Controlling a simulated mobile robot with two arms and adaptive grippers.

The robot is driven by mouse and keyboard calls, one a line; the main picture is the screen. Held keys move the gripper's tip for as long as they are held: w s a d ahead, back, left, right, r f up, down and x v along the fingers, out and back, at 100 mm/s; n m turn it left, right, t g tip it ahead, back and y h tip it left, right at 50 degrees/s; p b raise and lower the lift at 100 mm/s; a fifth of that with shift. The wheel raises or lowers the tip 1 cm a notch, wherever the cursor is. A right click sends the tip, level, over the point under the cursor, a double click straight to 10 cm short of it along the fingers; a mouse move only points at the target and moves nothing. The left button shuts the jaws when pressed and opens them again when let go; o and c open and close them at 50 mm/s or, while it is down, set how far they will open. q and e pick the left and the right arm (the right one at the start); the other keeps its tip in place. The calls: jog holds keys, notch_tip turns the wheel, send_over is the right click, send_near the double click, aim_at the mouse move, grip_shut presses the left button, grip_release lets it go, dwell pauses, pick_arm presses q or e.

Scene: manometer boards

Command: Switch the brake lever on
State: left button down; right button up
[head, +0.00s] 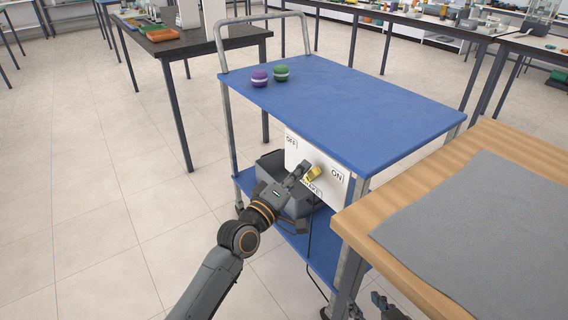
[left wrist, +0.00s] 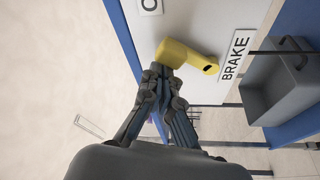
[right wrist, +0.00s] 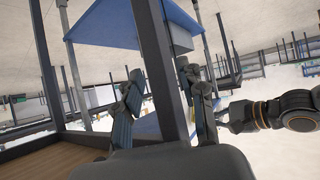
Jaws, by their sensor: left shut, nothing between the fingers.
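The brake lever (head: 314,174) is a yellow handle on a white panel (head: 298,149) at the near side of a blue cart. The panel reads OFF at left, ON at right and BRAKE below. In the left wrist view the yellow lever (left wrist: 187,55) lies just beyond the fingertips, between the BRAKE label (left wrist: 235,55) and another, cut-off label. My left gripper (head: 302,169) is shut and empty, close beside the lever; I cannot tell whether it touches. It also shows in the left wrist view (left wrist: 163,72). My right gripper (right wrist: 160,78) is open and empty.
The blue cart (head: 350,105) carries a purple and a green round object (head: 281,73) on top. A grey bin (head: 270,168) stands on its lower shelf. A wooden table (head: 355,220) with a grey mat stands at right, near my right gripper. Floor at left is clear.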

pick_arm(q)
jog(key=shift+s+d+f, duration=0.15)
jog(key=shift+s+d, duration=0.05)
pick_arm(e)
jog(key=shift+f, duration=0.1)
dwell(0.4)
